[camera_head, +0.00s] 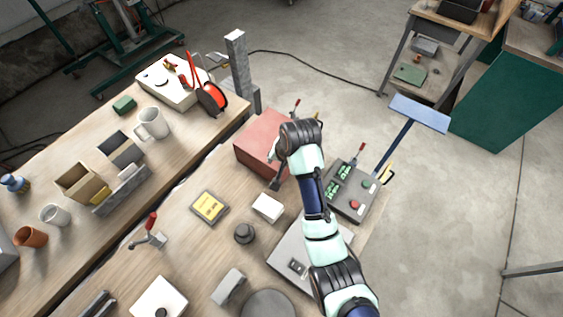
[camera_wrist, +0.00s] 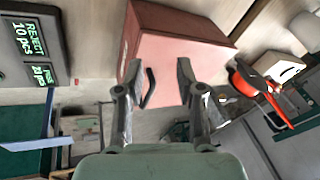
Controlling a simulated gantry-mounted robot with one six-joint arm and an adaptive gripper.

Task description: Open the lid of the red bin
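The red bin (camera_head: 258,138) is a closed red box near the back edge of the workbench in the head view. Its sides and lighter pinkish face fill the upper middle of the wrist view (camera_wrist: 185,22). My gripper (camera_head: 276,168) is over the bin's right side in the head view, and my arm hides part of the bin. In the wrist view my gripper (camera_wrist: 159,72) has its two fingers apart, pointing at the bin. A dark curved piece (camera_wrist: 149,88), perhaps a handle, shows between the fingers near the left one. I cannot tell whether it touches.
A grey control box (camera_head: 350,190) with buttons and green displays stands right of my arm. A white block (camera_head: 267,207) and a yellow-faced device (camera_head: 209,207) lie in front of the bin. A grey post (camera_head: 238,65) rises behind it. Open floor lies to the right.

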